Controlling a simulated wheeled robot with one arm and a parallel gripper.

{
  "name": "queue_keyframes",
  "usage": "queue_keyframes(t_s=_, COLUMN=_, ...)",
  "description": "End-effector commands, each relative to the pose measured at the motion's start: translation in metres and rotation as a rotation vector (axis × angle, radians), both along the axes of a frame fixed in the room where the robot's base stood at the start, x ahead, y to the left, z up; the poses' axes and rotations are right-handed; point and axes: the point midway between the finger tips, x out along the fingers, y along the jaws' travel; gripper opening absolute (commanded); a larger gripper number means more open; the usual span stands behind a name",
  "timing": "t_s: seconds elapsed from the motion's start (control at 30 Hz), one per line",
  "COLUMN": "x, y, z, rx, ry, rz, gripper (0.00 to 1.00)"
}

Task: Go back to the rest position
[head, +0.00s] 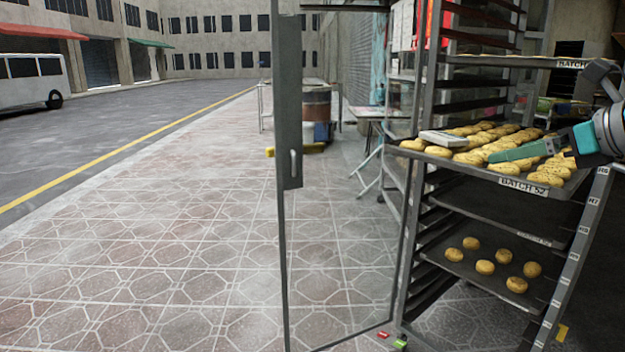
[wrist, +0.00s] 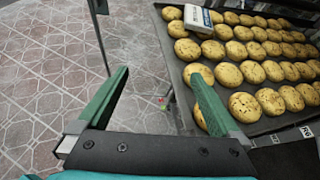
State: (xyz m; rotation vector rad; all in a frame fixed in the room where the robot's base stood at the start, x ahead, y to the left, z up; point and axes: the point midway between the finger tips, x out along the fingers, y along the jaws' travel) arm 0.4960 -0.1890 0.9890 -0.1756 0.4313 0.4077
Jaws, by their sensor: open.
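The right finger overlaps the tray's near left corner and partly hides a biscuit. I cannot tell whether it touches the tray or biscuits. My arm enters from the right edge of the head view.
The dark tray (wrist: 276,127) holds many round biscuits and a small white box (wrist: 198,18). A lower tray (head: 470,262) holds several biscuits. The rack's upright (head: 572,262) stands close by. An open door frame (head: 290,110) stands left of it. Tiled pavement (head: 150,240) is clear.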

Motion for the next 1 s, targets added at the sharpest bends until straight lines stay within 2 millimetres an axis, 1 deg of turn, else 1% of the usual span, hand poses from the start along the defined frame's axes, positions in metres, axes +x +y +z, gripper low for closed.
queue_keyframes(t_s=0.27, x=-0.002, y=0.052, z=-0.047, rx=-0.184, ry=0.046, rz=0.178, gripper=1.00)
queue_keyframes(t_s=0.37, x=-0.008, y=0.077, z=-0.074, rx=-0.276, ry=0.067, rz=0.279, gripper=1.00)
queue_keyframes(t_s=0.43, x=-0.014, y=0.097, z=-0.095, rx=-0.356, ry=0.081, rz=0.367, gripper=1.00)
queue_keyframes(t_s=0.47, x=-0.018, y=0.106, z=-0.105, rx=-0.397, ry=0.086, rz=0.415, gripper=1.00)
queue_keyframes(t_s=0.53, x=-0.033, y=0.132, z=-0.134, rx=-0.502, ry=0.097, rz=0.547, gripper=1.00)
queue_keyframes(t_s=0.57, x=-0.041, y=0.143, z=-0.148, rx=-0.556, ry=0.101, rz=0.615, gripper=1.00)
queue_keyframes(t_s=0.6, x=-0.054, y=0.158, z=-0.168, rx=-0.626, ry=0.106, rz=0.716, gripper=1.00)
queue_keyframes(t_s=0.67, x=-0.076, y=0.178, z=-0.198, rx=-0.737, ry=0.106, rz=0.877, gripper=1.00)
queue_keyframes(t_s=0.7, x=-0.094, y=0.189, z=-0.218, rx=-0.808, ry=0.102, rz=0.992, gripper=1.00)
queue_keyframes(t_s=0.77, x=-0.121, y=0.202, z=-0.246, rx=-0.909, ry=0.088, rz=1.171, gripper=1.00)
queue_keyframes(t_s=0.8, x=-0.141, y=0.209, z=-0.264, rx=-0.973, ry=0.075, rz=1.299, gripper=1.00)
queue_keyframes(t_s=0.87, x=-0.173, y=0.214, z=-0.290, rx=-1.063, ry=0.048, rz=1.496, gripper=1.00)
queue_keyframes(t_s=0.9, x=-0.193, y=0.215, z=-0.305, rx=-1.115, ry=0.026, rz=1.625, gripper=1.00)
queue_keyframes(t_s=1.0, x=-0.238, y=0.211, z=-0.337, rx=-1.206, ry=-0.040, rz=1.926, gripper=1.00)
